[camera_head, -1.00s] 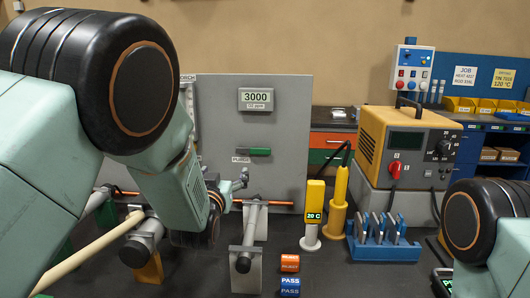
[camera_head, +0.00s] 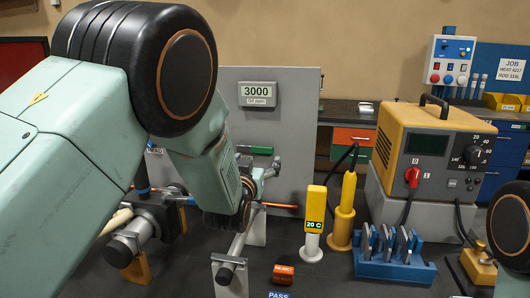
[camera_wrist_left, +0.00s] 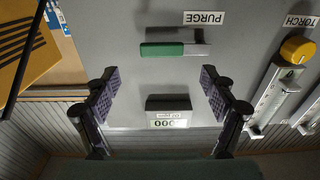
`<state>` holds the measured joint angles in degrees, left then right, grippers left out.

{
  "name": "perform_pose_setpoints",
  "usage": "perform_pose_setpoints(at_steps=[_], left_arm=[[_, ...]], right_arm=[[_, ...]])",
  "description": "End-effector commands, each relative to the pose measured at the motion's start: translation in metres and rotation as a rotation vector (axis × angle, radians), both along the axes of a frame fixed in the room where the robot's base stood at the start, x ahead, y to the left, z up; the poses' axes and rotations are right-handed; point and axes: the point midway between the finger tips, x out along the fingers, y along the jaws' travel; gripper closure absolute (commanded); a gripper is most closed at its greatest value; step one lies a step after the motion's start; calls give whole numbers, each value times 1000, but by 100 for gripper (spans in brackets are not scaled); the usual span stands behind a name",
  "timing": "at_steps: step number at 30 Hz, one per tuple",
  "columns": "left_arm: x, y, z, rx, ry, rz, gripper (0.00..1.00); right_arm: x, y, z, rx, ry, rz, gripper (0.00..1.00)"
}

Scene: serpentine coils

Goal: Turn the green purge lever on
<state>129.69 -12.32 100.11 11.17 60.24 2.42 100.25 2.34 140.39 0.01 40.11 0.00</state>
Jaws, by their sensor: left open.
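The green purge lever (camera_head: 262,150) is mounted on the grey upright panel (camera_head: 290,110), and its left end is covered by my left arm in the head view. In the left wrist view the lever (camera_wrist_left: 162,49) lies level under the PURGE label (camera_wrist_left: 204,17), with a grey part at its right end. My left gripper (camera_wrist_left: 157,82) faces the panel with its two dark fingers wide apart and nothing between them. The lever shows beyond the fingertips, toward the top of that view, and looks untouched. My right gripper is out of view.
A yellow torch-like tool (camera_head: 344,212), a yellow 20 C meter (camera_head: 315,220), a blue rack (camera_head: 394,262) and a yellow power unit (camera_head: 428,150) stand to the right. An orange rod (camera_head: 281,206) runs below the panel.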

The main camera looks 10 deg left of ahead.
Motion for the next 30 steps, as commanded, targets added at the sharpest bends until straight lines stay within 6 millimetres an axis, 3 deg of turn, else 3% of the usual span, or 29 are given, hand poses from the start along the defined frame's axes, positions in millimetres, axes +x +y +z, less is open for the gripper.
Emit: perform_pose_setpoints(at_steps=[9, 15, 27, 30], left_arm=[[42, 0, 0, 1, -1, 0, 16], [59, -1, 0, 0, 0, 0, 16], [66, -3, 0, 2, 1, -1, 16], [66, -3, 0, 2, 1, -1, 23]], right_arm=[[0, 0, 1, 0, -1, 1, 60], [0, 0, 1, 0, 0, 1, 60], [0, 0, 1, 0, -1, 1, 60], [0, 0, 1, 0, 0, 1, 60]])
